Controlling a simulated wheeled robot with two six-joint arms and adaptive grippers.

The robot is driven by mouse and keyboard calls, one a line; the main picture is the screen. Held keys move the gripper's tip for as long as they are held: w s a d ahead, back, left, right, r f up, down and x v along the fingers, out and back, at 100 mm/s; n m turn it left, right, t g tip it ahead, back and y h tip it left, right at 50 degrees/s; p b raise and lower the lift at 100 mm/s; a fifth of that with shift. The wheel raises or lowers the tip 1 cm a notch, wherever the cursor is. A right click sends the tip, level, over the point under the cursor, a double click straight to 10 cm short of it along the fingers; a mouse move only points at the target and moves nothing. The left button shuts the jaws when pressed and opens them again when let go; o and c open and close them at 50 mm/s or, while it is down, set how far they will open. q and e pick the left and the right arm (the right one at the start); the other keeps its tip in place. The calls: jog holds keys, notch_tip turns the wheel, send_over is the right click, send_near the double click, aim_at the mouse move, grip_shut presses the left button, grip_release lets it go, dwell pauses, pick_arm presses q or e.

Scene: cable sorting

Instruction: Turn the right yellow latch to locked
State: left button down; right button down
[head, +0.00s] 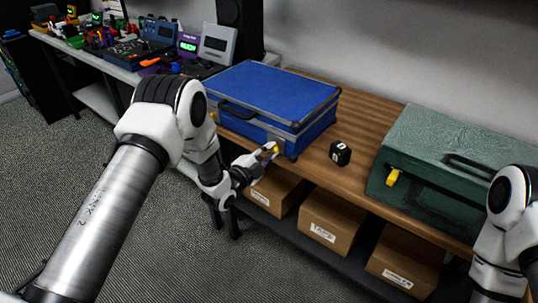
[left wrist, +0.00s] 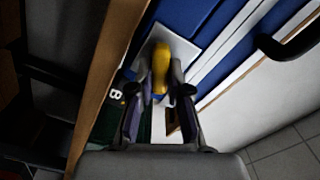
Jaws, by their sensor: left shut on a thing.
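A closed blue case (head: 275,90) with a dark handle lies on the wooden bench. Its right yellow latch (head: 275,149) is at the front, near the right corner, mostly covered by my left gripper (head: 268,152). In the left wrist view the latch (left wrist: 161,62) is an elongated yellow piece on a pale metal plate (left wrist: 180,48). The fingers of my left gripper (left wrist: 160,92) are closed around its near end, one on each side. I cannot tell whether the latch is locked. My right gripper is out of view; only part of my right arm shows.
A green case (head: 435,145) with its own yellow latch (head: 392,178) stands at the right. A small black cube (head: 340,153) lies between the cases. Cardboard boxes (head: 328,222) sit on the lower shelf. Electronics (head: 217,44) crowd the table at the back left.

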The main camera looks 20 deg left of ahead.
pick_arm(q)
jog(key=m+b, duration=0.2)
jog(key=m, duration=0.3)
jog(key=shift+f+m, duration=0.15)
jog(key=shift+m, duration=0.15)
dwell(0.4)
jog(key=c, duration=1.1)
grip_release()
jog(key=shift+s, duration=0.1)
jog(key=v, duration=1.1)
jog(key=shift+s, duration=0.4)
jog(key=shift+a, duration=0.1)
